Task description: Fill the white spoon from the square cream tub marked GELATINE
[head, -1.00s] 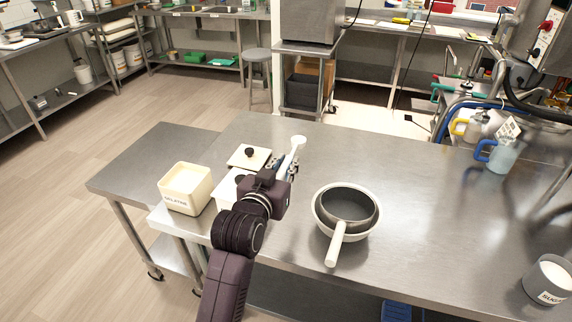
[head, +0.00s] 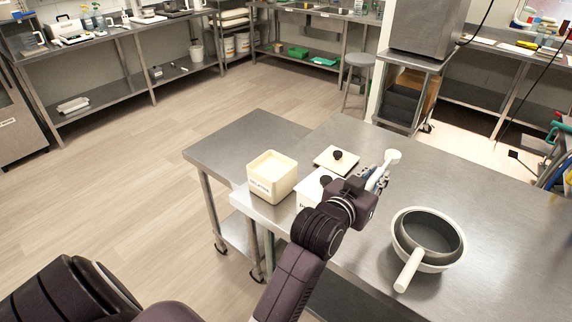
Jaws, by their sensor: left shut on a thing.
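The square cream tub marked GELATINE (head: 272,177) stands open at the table's left corner, with pale contents inside. My left gripper (head: 377,180) is to the right of the tub, shut on the white spoon (head: 392,157). The spoon's bowl end points up and away from me, above the table. The gripper hides the spoon's lower part. The inside of the spoon's bowl is too small to judge. My right gripper is not in view.
A square lid with a black knob (head: 336,160) lies behind the tubs. A second white tub (head: 308,193) stands right of the GELATINE tub, partly hidden by my left arm. The table between is clear.

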